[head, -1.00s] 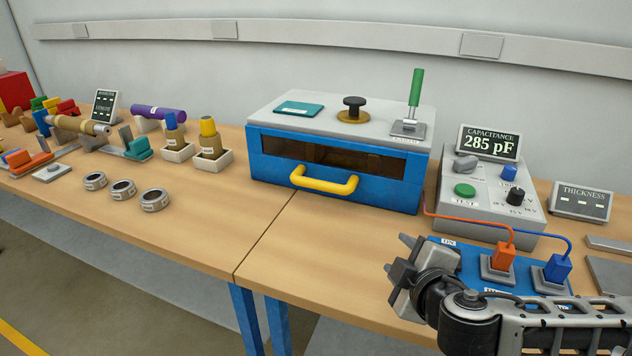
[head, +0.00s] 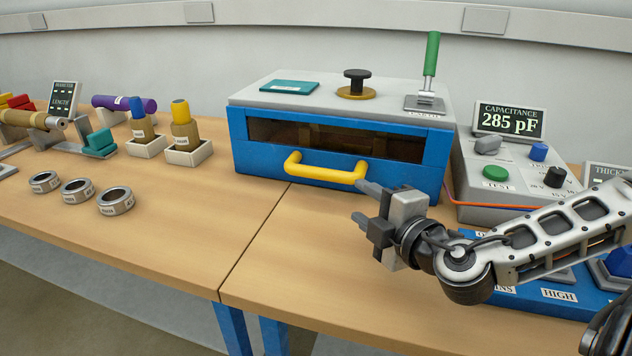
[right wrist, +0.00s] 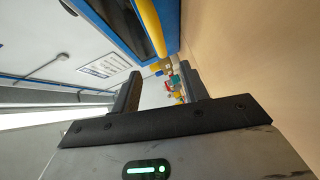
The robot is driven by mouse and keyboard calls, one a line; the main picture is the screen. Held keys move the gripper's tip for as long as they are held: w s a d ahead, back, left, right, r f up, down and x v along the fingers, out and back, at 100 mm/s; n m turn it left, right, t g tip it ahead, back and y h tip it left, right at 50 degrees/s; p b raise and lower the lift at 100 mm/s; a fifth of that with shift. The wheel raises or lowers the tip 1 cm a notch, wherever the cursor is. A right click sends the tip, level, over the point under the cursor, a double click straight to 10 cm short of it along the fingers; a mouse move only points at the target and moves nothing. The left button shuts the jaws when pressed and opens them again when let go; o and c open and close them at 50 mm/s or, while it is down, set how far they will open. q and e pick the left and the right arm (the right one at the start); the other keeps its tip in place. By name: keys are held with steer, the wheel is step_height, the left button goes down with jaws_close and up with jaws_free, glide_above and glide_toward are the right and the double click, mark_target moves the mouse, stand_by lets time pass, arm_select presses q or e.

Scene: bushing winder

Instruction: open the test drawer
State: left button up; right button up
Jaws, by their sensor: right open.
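The test drawer (head: 402,173) is the blue front of a grey-topped box, with a dark window and a yellow bar handle (head: 325,173). It looks closed. My right gripper (head: 364,202) is open and empty, just in front of the drawer, near the handle's right end. In the right wrist view the handle (right wrist: 149,28) runs down from the top, beyond the two open fingers (right wrist: 158,88). The handle is not between the fingers as far as I can see. My left gripper is out of view.
A green-handled lever (head: 430,70) and a black knob (head: 355,82) stand on the box. The capacitance meter (head: 508,122) reads 285 pF at the right. Several metal rings (head: 116,201) lie at the left. The tabletop before the drawer is clear.

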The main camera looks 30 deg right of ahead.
mark_target(325, 176)
steer(key=w, duration=0.5)
steer(key=w+f, duration=0.1)
steer(key=w, duration=0.4)
steer(key=w+d+f, duration=0.1)
steer(key=w, duration=0.3)
steer(key=shift+w+b, duration=0.3)
steer(key=shift+w, duration=0.1)
jaws_close()
